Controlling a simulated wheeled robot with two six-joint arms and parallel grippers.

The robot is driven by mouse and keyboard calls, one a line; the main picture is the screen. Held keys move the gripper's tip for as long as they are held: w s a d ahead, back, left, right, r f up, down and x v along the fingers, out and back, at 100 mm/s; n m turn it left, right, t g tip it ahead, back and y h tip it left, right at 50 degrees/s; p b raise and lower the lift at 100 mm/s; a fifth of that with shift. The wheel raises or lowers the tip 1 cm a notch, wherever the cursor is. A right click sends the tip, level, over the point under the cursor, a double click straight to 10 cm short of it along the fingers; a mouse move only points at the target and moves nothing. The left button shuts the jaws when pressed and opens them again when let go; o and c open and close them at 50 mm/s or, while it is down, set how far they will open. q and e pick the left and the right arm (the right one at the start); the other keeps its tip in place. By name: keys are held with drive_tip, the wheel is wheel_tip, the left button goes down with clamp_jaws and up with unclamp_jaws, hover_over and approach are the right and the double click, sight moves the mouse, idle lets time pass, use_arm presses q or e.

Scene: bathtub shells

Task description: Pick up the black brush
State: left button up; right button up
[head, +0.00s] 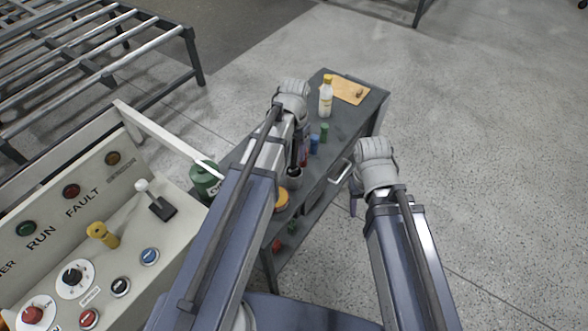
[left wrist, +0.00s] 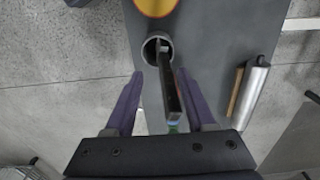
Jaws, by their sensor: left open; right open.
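The black brush (left wrist: 172,95) stands tilted in a round grey cup (left wrist: 148,50) on the dark grey cart. In the left wrist view its handle rises between the two purple fingers of my left gripper (left wrist: 160,71), which is open around it; I cannot tell if either finger touches it. In the head view the brush (head: 295,154) is a thin dark shape beside my left arm, which hides most of that gripper. My right gripper (head: 355,196) hangs open and empty to the right of the cart, partly hidden by its wrist.
The cart top (head: 345,115) also holds a yellow-capped bottle (head: 326,96), a tan board (head: 349,90), a green item (head: 324,132), a blue one (head: 314,145) and a yellow-orange round item (head: 282,199). A control panel (head: 130,215) stands left. Floor at right is clear.

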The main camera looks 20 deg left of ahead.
use_arm(q)
drive_tip(key=b, duration=0.5)
hover_over(294, 173)
drive_tip(key=shift+f, duration=2.65)
drive_tip(key=shift+r, duration=0.1)
clamp_jaws()
